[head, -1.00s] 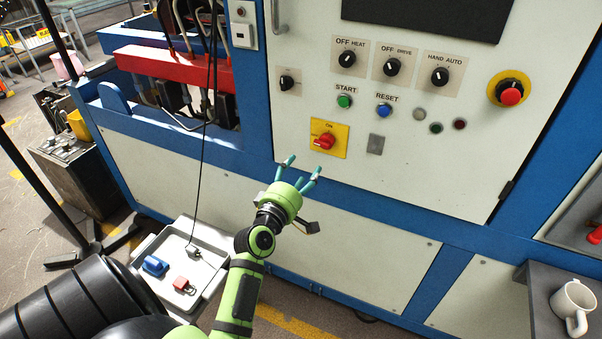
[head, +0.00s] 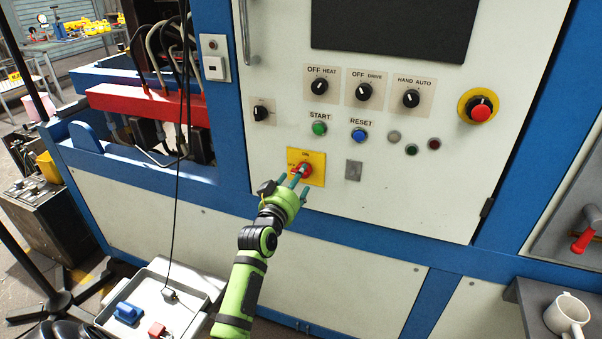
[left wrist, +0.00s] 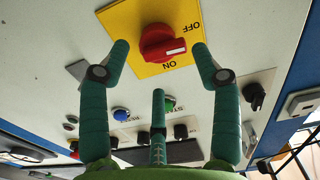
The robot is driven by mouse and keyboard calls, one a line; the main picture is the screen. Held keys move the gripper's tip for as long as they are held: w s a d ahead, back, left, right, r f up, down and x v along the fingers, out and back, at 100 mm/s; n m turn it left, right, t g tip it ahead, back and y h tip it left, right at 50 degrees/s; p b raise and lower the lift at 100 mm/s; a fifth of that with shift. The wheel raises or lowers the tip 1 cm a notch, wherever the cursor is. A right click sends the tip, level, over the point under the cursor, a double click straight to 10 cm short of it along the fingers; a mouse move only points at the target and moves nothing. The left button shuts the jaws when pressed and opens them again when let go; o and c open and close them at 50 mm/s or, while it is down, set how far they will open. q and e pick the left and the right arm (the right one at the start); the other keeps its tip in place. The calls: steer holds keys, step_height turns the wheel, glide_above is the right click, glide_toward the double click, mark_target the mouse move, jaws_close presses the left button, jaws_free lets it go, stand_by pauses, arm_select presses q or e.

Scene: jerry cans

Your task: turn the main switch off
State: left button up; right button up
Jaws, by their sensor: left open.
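The main switch is a red rotary knob (head: 304,168) on a yellow plate (head: 318,158), low on the machine's white panel. In the left wrist view the red knob (left wrist: 160,42) shows whole, on the yellow plate (left wrist: 122,20) marked ON and OFF. A white mark on its handle points to the picture's right, between the two words. My left gripper (head: 295,178) is open in front of the switch. In the left wrist view its green fingers (left wrist: 159,58) stand either side of the knob, with a third one below, apart from it. My right gripper is not in view.
Above the switch are a green START button (head: 319,128), a blue RESET button (head: 359,135) and several black selector knobs. A red emergency button (head: 481,110) is at upper right. A cable hangs left of the panel. A grey tray (head: 191,282) and a mug (head: 567,315) stand low down.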

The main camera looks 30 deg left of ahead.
arm_select(q)
steer(key=shift+x, duration=2)
